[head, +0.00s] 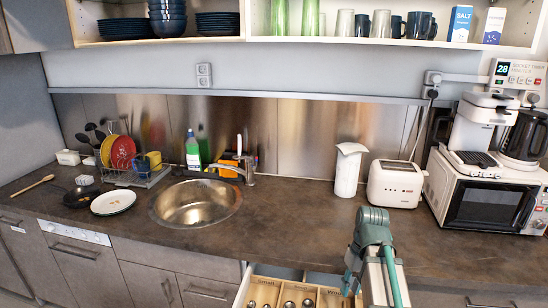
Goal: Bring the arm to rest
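My arm (384,275) rises from the bottom edge, right of centre, in front of the counter. Its grey-green joint (374,222) is at the top, in front of the counter's front edge. A teal part of it hangs down beside the open drawer. I cannot make out gripper fingers, and nothing held by the arm shows. The lower part of the arm is cut off by the picture's edge.
An open drawer (240,296) with cutlery sits below the counter (290,228), close left of my arm. A toaster (395,184), white canister (348,170) and microwave (487,200) stand behind. The sink (195,203) is left. The upper cabinet (254,20) stands open.

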